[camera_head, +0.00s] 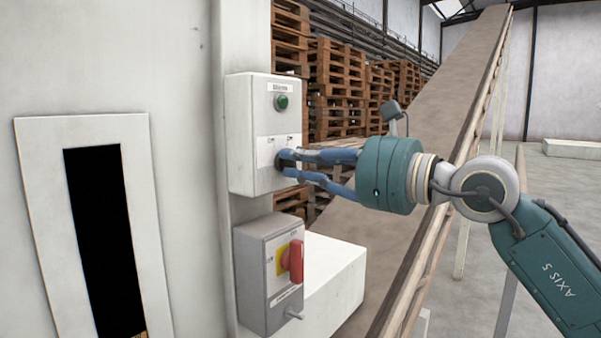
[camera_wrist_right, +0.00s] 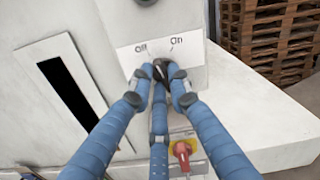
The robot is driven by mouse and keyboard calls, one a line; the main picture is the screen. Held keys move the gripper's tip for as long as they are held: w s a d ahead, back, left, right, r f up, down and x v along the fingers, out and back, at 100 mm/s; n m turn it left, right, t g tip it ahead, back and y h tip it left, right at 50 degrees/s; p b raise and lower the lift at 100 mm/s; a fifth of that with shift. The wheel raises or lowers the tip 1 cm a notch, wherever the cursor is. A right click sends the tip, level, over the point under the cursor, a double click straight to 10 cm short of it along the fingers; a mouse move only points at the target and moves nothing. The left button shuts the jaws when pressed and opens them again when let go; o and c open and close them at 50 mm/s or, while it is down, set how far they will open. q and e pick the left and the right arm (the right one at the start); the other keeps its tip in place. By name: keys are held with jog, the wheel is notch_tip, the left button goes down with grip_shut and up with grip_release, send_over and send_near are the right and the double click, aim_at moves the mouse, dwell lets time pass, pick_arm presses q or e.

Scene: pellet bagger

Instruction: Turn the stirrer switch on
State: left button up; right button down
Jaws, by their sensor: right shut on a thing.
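The white stirrer box (camera_head: 247,130) is fixed to the wall panel, with a green lamp (camera_head: 282,101) under its label. Its dark stirrer switch (camera_head: 279,165) sits low on the front face. In the right wrist view the switch (camera_wrist_right: 160,66) is below the "Off" and "On" marks, "Off" at left and "On" at right. My right gripper (camera_head: 287,163) is shut on the switch, its blue fingers around it. The fingers cover much of the switch, so I cannot tell which mark it points to. My left gripper is not in view.
Below is a grey box (camera_head: 262,285) with a red rotary handle (camera_head: 296,261) on yellow, close under my fingers. A white panel with a dark slot (camera_head: 105,240) is at left. A conveyor (camera_head: 430,130) rises behind my right arm, with stacked pallets (camera_head: 335,75) beyond.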

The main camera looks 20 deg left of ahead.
jog(key=m+b, duration=0.3)
jog(key=m, duration=0.1)
jog(key=shift+w+m, duration=0.1)
jog(key=shift+m, duration=0.2)
jog(key=shift+w+r+m+b, duration=0.1)
jog(key=shift+r+m+b, duration=0.1)
jog(key=shift+m+b, duration=1.5)
jog(key=shift+d+m+p, duration=0.1)
jog(key=shift+m+p, duration=0.35)
jog(key=shift+m, duration=0.25)
jog(key=c, duration=1.6)
grip_release()
jog(key=shift+c, duration=0.2)
jog(key=v, duration=1.2)
